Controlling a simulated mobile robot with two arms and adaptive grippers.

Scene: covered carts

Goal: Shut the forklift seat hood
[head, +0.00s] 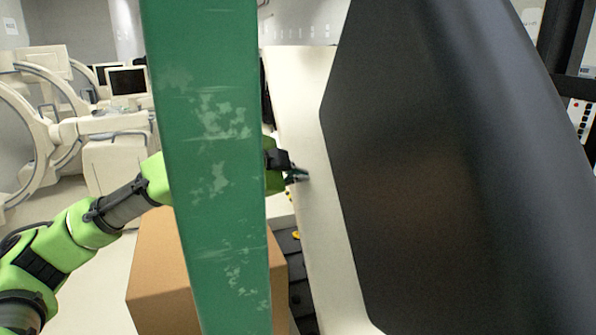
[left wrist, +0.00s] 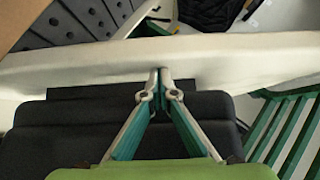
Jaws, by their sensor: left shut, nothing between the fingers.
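The forklift seat hood shows in the head view as a tilted pale panel (head: 318,215) with the large black seat (head: 425,170) on its right side. My left gripper (head: 303,175) reaches behind a green post and its fingertips are at the pale panel's left face. In the left wrist view the gripper (left wrist: 163,72) is shut with nothing between its fingers. Its tips are at the edge of the long pale panel (left wrist: 70,66), seemingly touching it. My right gripper is not in view.
A worn green post (head: 215,170) stands close in front and hides part of my left arm. A cardboard box (head: 160,275) is on the floor behind it. Pale medical machines (head: 75,125) stand at the back left. A black upright (head: 565,40) is at the right.

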